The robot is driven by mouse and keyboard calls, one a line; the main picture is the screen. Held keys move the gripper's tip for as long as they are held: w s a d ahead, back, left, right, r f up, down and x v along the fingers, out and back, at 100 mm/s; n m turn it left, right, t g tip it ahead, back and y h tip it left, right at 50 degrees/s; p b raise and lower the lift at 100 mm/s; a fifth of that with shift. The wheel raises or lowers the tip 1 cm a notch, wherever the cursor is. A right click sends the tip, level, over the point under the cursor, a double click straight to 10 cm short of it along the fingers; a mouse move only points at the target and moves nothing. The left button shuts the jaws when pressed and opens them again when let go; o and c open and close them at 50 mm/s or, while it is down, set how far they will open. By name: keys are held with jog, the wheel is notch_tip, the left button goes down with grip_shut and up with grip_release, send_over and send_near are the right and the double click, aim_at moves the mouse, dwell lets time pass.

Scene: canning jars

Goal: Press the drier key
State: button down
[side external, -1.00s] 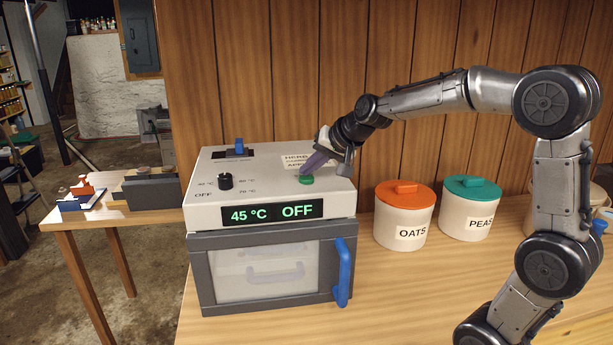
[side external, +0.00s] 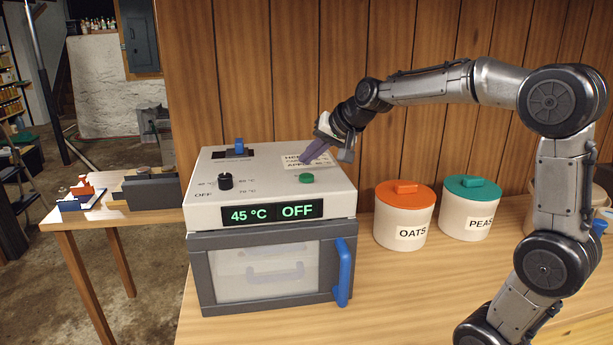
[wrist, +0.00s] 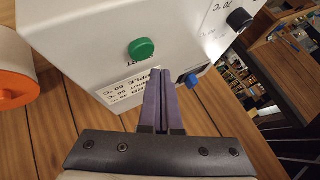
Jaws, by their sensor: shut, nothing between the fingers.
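The drier (side external: 272,258) is a white-topped box with a grey front on the wooden counter. Its display (side external: 273,213) reads 45 °C and OFF. The green round key (side external: 306,178) sits on its top at the right; it also shows in the wrist view (wrist: 141,48), beside the word START, part of which is hidden. My gripper (side external: 303,161) is shut and empty, with purple fingers above the top panel, behind the green key and apart from it. In the wrist view the fingertips (wrist: 157,72) point at the panel near the key, over the printed label.
A black knob (side external: 225,181) and a blue slider (side external: 239,146) stand on the drier's top. A blue door handle (side external: 343,272) sticks out in front. The OATS jar (side external: 404,220) and PEAS jar (side external: 470,212) stand to the right. The wooden wall is close behind.

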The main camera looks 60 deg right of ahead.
aim_at(308, 178)
jog(key=shift+r, duration=1.9)
jog(key=shift+a, duration=0.25)
jog(key=s+a+n+y, duration=0.2)
jog(key=s+a+n, duration=0.2)
jog(key=s+a, duration=0.8)
jog(key=s+a+f+n+g, duration=0.1)
jog(key=s+f+n+g, duration=0.2)
jog(key=s+f, duration=0.9)
jog(key=s+n, duration=0.3)
jog(key=shift+f+n+h, duration=0.3)
jog(key=shift+f+n, duration=0.05)
jog(key=shift+n, duration=0.05)
jog(key=shift+a, duration=0.1)
